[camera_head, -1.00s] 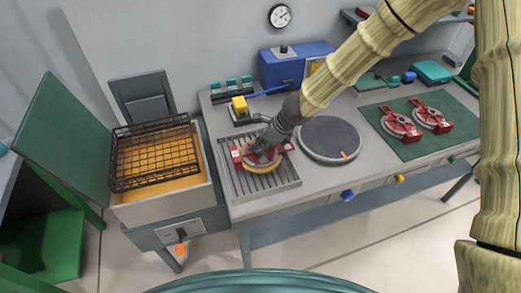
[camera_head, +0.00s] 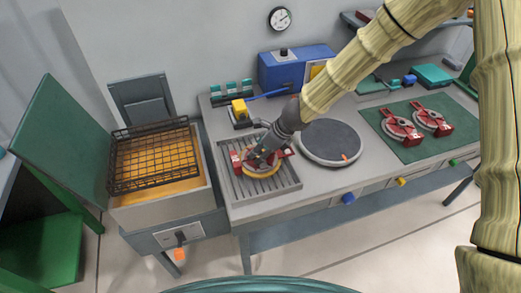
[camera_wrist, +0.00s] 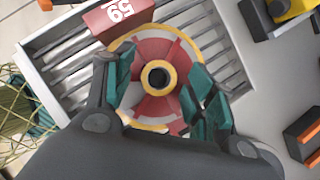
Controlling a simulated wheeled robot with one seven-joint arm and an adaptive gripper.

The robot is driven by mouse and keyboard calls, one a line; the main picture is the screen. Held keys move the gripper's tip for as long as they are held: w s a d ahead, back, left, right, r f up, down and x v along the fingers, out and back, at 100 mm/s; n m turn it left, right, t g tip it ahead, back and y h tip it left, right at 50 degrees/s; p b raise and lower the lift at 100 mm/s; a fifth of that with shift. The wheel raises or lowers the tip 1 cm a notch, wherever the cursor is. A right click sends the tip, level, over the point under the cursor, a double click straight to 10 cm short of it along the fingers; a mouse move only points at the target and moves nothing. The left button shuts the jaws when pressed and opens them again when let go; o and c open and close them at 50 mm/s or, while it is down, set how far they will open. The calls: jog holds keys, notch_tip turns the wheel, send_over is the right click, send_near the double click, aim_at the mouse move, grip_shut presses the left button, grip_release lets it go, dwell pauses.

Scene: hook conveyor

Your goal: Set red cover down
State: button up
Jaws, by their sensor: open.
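The red cover (camera_head: 241,160) lies on the slatted grey tray (camera_head: 288,187) at the front left of the bench. In the wrist view it is a round disc with red and grey sectors (camera_wrist: 158,107), a yellow rim, a dark hub and a red block marked 59 (camera_wrist: 117,14). My gripper (camera_head: 264,156) is right over the disc. In the wrist view its teal-padded fingers (camera_wrist: 158,80) are spread on either side of the hub. Whether the pads touch the disc cannot be told. The arm hides part of the cover in the head view.
A round dark plate (camera_head: 331,140) is right of the tray. Two similar red and grey pieces (camera_head: 417,122) lie on a green mat (camera_head: 440,145). A wire basket (camera_head: 150,160) sits over an orange-filled vat at left. A yellow-topped device (camera_head: 239,108) stands behind the tray.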

jog(key=shift+r, duration=0.15)
jog(key=p+v, duration=0.8)
jog(key=v, duration=0.4)
jog(key=s+d+f+n+h, duration=0.1)
jog(key=s+d+f, duration=0.1)
jog(key=s+f, duration=0.1)
jog(key=s+d+f+n+g+h, duration=0.1)
jog(key=s+d+f+n, duration=0.1)
jog(key=s+f, duration=0.2)
jog(key=s+d+f+n+g+h, duration=0.1)
jog(key=s+d+f+n, duration=0.1)
jog(key=f, duration=0.3)
jog(key=shift+s+d, duration=0.6)
jog(key=shift+s, duration=0.1)
jog(key=s+d+f+n, duration=0.3)
jog(key=s+n, duration=0.3)
jog(key=s, duration=0.2)
jog(key=s+d+f+n+h, duration=0.1)
jog(key=s+d+f+n, duration=0.2)
jog(key=s+f+n, duration=0.3)
jog(key=s+d+f+n+h, duration=0.1)
jog(key=s+d+f+n, duration=0.3)
jog(key=s, duration=0.8)
jog(key=shift+n+g, duration=0.3)
jog(key=shift+n, duration=0.7)
